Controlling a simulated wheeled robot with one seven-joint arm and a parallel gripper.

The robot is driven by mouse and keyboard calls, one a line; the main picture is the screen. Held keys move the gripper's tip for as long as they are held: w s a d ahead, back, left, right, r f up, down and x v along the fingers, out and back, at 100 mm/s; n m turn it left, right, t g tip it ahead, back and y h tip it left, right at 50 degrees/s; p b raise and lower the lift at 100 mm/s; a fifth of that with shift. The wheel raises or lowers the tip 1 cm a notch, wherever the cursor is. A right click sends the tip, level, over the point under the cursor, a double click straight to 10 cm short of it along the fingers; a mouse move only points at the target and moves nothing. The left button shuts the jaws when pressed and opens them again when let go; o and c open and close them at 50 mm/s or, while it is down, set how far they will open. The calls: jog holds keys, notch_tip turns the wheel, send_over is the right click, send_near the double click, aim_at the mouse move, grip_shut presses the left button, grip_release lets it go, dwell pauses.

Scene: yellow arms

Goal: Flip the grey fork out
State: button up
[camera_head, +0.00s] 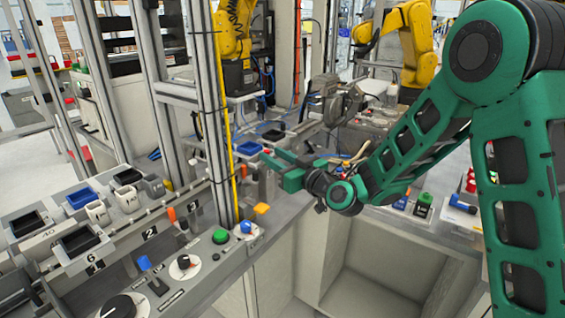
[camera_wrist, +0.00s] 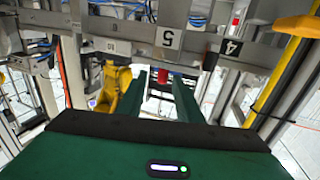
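My gripper (camera_head: 268,160) is green and reaches left over the grey rail of the workbench in the head view. Its two fingers are apart, with nothing visibly held. In the wrist view the fingers of my gripper (camera_wrist: 160,76) stand apart, with a small red part seen beyond the gap. A grey upright piece (camera_head: 262,183) stands close below the fingers in the head view. I cannot tell for sure whether it is the grey fork, or whether it touches the gripper. The wrist view is tilted and shows a grey rail (camera_wrist: 135,42) with number labels beyond the fingers.
A yellow vertical pole (camera_head: 226,120) and metal posts stand left of my gripper. Small bins (camera_head: 82,198) line the left. Yellow arms (camera_head: 236,30) stand behind.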

jog(key=v, duration=1)
jog(key=shift+d, duration=0.2)
jog(key=shift+s, duration=0.1)
